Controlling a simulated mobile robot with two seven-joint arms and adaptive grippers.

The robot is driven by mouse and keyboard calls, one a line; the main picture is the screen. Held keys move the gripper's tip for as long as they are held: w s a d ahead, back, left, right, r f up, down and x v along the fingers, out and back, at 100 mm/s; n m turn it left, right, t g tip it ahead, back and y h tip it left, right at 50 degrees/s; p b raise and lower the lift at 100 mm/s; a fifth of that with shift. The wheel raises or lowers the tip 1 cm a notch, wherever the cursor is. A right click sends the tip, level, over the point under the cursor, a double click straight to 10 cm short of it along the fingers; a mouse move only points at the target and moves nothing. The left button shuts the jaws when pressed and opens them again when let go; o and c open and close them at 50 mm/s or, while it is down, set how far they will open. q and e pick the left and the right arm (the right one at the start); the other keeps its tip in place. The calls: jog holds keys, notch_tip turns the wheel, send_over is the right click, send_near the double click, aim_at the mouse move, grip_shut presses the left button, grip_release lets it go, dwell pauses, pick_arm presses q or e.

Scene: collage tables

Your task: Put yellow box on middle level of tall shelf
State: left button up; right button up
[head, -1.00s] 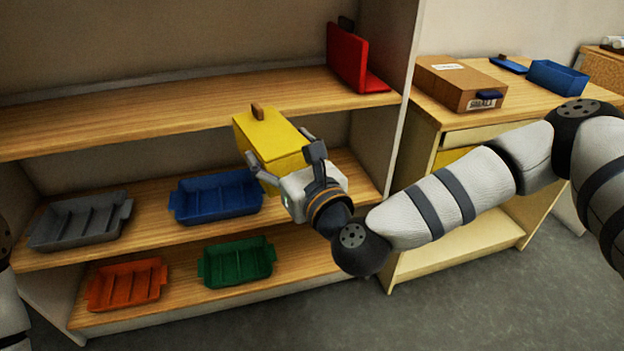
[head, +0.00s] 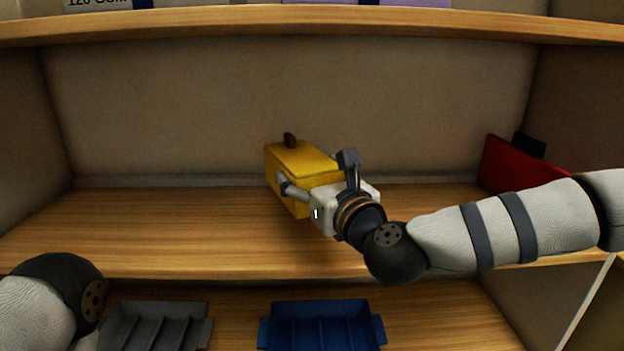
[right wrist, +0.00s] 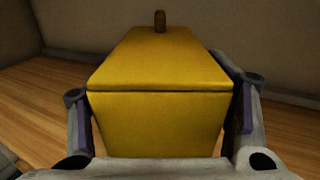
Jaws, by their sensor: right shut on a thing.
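The yellow box (head: 290,165), with a small brown knob on its lid, is in my right gripper (head: 320,180). The gripper is shut on it, one finger on each side. In the right wrist view the yellow box (right wrist: 160,110) fills the middle, between the two fingers (right wrist: 160,125). In the head view the box shows in front of the wooden shelf board (head: 180,225) of the tall shelf, near its middle. I cannot tell whether the box touches the board. Part of my left arm shows at lower left; its gripper is out of view.
A red object (head: 515,168) stands on the same board at the right, partly behind my arm. An upper board (head: 200,25) is above. A grey tray (head: 155,325) and a blue tray (head: 322,325) sit on the level below. The board's left half is clear.

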jog(key=f+b, duration=0.1)
jog(key=f, duration=0.2)
jog(key=f+b, duration=0.1)
jog(key=f, duration=0.2)
jog(key=shift+s+d, duration=0.1)
jog(key=shift+s, duration=0.1)
pick_arm(q)
jog(key=shift+g, duration=0.5)
jog(key=s+f, duration=0.3)
jog(key=shift+s, duration=0.2)
pick_arm(e)
jog(key=shift+f, duration=0.3)
pick_arm(q)
jog(key=shift+s+f+b, duration=0.25)
jog(key=shift+b, duration=0.15)
pick_arm(e)
jog(key=shift+f, duration=0.6)
jog(key=o, duration=1.4)
